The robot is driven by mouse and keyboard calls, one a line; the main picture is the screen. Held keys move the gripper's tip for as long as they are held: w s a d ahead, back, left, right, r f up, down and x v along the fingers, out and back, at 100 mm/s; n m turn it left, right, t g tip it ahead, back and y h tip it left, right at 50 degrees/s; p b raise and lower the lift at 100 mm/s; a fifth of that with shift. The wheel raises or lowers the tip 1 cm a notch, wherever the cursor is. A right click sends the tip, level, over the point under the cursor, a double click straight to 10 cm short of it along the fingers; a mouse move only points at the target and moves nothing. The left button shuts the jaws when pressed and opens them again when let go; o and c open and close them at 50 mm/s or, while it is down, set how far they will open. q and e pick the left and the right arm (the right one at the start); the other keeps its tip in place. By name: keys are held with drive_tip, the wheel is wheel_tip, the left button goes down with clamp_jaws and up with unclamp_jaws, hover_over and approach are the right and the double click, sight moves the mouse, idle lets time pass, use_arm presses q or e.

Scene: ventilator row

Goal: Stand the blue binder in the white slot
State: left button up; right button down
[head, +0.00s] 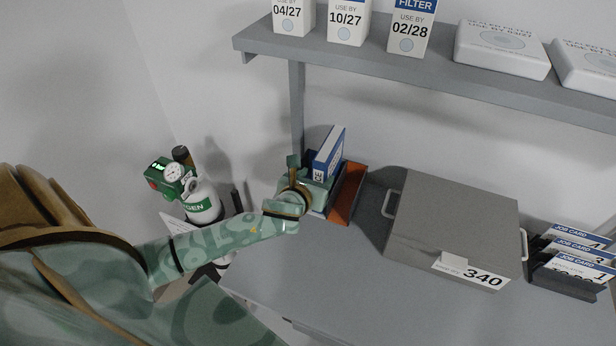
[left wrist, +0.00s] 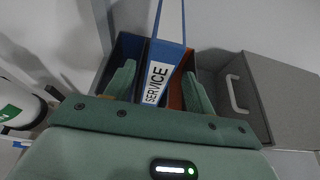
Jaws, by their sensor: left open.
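The blue binder (head: 329,152) stands upright at the back left of the grey bench. Its white SERVICE label shows in the left wrist view (left wrist: 155,82). It is at a slotted holder with an orange-brown compartment (head: 348,193) on its right and a dark blue compartment (left wrist: 124,48) on its left. No white slot can be made out; the binder and my gripper cover the holder's middle. My left gripper (head: 312,176) is open at the binder, with one finger on each side of the label (left wrist: 159,74); contact cannot be told. My right gripper is not in view.
A grey case (head: 455,220) with side handles, marked 340, stands right of the holder. Job cards (head: 580,255) stand at the far right. A shelf (head: 400,65) with filter boxes hangs above. An oxygen cylinder (head: 203,203) stands left of the bench. The bench front is clear.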

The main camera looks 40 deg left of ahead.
use_arm(q)
drive_tip(key=p+v, duration=0.1)
drive_tip(key=v, duration=0.4)
drive_tip(key=shift+s+d+r, duration=0.1)
drive_tip(key=shift+s+d, duration=0.05)
drive_tip(key=shift+s, duration=0.15)
